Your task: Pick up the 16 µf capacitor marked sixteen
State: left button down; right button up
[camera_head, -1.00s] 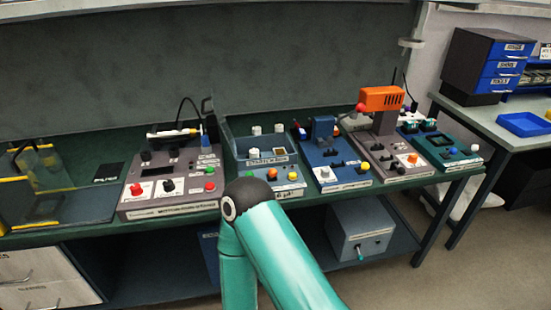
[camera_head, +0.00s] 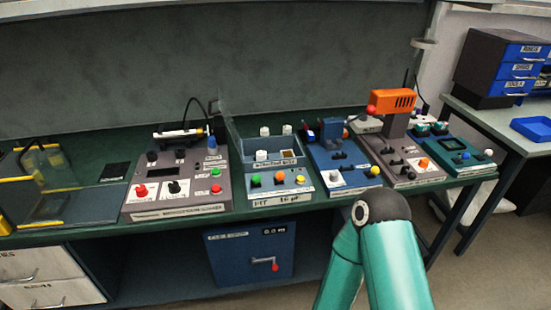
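Several small white cylinders, which look like capacitors, stand in the open grey-blue bin (camera_head: 240,148) of the station at the middle of the bench. One white cylinder (camera_head: 264,131) is at the back left of the bin, another (camera_head: 287,130) at the back right, and one (camera_head: 261,155) nearer the front. Their markings are too small to read. A teal arm of mine reaches up from the bottom, right of this station. Neither gripper is in view.
A grey console (camera_head: 175,185) with red and green knobs stands left of the bin station. A blue station (camera_head: 345,170) and an orange press (camera_head: 391,102) stand to its right. Below the bench is a blue box (camera_head: 249,256) with a red handle. Blue drawers (camera_head: 520,70) stand far right.

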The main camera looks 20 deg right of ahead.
aim_at(262, 154)
jog(key=i, duration=0.9)
